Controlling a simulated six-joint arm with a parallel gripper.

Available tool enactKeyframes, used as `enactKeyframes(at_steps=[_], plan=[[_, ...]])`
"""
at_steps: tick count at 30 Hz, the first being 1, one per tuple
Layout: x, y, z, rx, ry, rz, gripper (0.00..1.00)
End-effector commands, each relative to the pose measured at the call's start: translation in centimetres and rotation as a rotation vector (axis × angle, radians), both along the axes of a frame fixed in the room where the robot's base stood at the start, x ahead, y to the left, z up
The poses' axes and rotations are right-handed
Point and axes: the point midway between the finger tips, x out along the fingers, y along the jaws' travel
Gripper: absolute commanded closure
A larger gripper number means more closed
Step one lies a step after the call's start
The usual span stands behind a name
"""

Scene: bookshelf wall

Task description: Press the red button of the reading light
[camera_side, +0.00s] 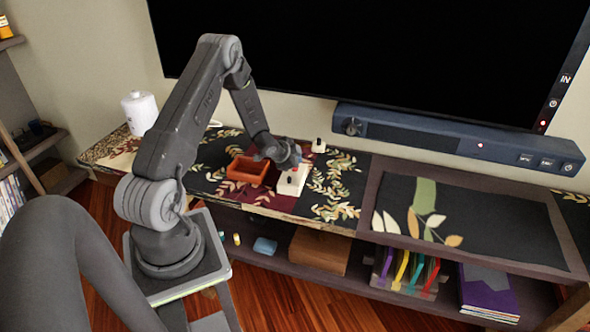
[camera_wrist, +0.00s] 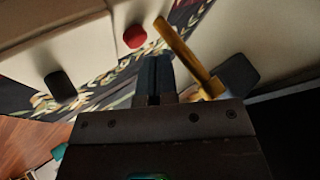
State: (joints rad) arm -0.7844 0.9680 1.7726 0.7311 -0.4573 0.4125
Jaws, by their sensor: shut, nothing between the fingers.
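The red button (camera_wrist: 135,36) sits on a cream box (camera_wrist: 125,62) in the wrist view, just left of and above my fingertips in the picture. My gripper (camera_wrist: 154,62) is shut and empty, with a visible gap in the picture between its tips and the button; contact does not show. In the side view my gripper (camera_side: 294,161) hangs low over the white box (camera_side: 292,183) on the shelf top. It partly hides the red button there. A black knob (camera_wrist: 60,86) stands on a cream surface at the left of the wrist view.
An orange tray (camera_side: 233,177) lies just left of the white box. A second small white block with a black knob (camera_side: 318,147) stands behind it. A golden rod (camera_wrist: 186,54) is close right of my fingers. A dark soundbar (camera_side: 430,135) and the screen rise behind.

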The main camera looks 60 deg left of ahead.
Motion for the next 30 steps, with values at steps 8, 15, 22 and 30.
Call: enactKeyframes(at_steps=[8,15,22,30], plan=[[0.1,0.0,2.9,0.003,-0.003,-0.001,1.00],[0.0,0.0,4.9,0.002,-0.002,-0.001,1.00],[0.0,0.0,5.3,0.001,0.000,-0.001,1.00],[0.3,-0.3,6.4,0.007,-0.001,0.009,1.00]])
